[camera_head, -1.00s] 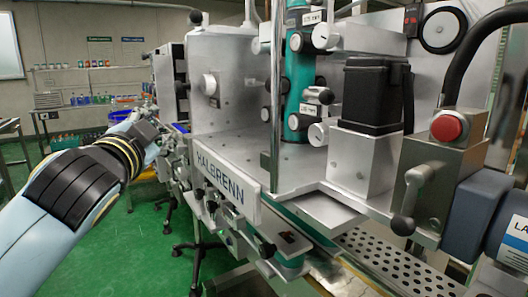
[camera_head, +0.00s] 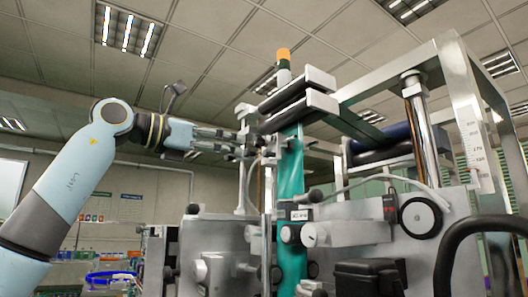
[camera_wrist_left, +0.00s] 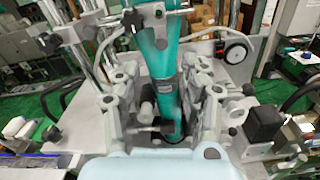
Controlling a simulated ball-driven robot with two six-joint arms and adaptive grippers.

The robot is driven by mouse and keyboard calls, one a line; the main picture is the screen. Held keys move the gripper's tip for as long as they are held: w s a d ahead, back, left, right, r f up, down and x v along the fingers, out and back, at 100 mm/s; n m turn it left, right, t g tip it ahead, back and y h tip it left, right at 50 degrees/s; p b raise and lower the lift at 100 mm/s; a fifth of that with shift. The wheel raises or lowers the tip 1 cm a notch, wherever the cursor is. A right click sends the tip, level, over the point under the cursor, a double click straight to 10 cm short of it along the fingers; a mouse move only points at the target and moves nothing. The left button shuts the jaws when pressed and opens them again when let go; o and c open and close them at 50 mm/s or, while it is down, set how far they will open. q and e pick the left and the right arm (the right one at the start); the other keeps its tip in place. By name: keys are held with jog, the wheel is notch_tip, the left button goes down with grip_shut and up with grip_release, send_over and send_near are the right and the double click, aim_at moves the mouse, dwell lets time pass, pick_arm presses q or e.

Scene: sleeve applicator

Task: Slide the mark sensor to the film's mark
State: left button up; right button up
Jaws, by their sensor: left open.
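The teal film (camera_head: 291,172) runs down the front of the machine from the rollers; it also shows in the left wrist view (camera_wrist_left: 155,50). A small black-bodied part with a cable (camera_wrist_left: 131,18) stands beside the film there and may be the mark sensor; I cannot be sure. I cannot clearly make out the film's mark. My left gripper (camera_head: 238,145) reaches from the left, close to the film's upper part. Contact with anything cannot be told.
Grey roller bars (camera_head: 300,95) stand above the film under an orange-topped beacon (camera_head: 283,54). A clamp block with knobs (camera_head: 297,213) lies lower on the film. A metal frame (camera_head: 462,110) and a black wheel (camera_head: 420,216) stand to the right.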

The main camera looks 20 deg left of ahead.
aim_at(264, 153)
pick_arm(q)
jog(key=p+x, duration=0.2)
jog(key=x, duration=0.6)
jog(key=shift+d+r+p, duration=0.15)
jog(key=shift+p, duration=0.15)
jog(key=shift+w+d, duration=0.4)
jog(key=shift+w, duration=0.15)
grip_shut()
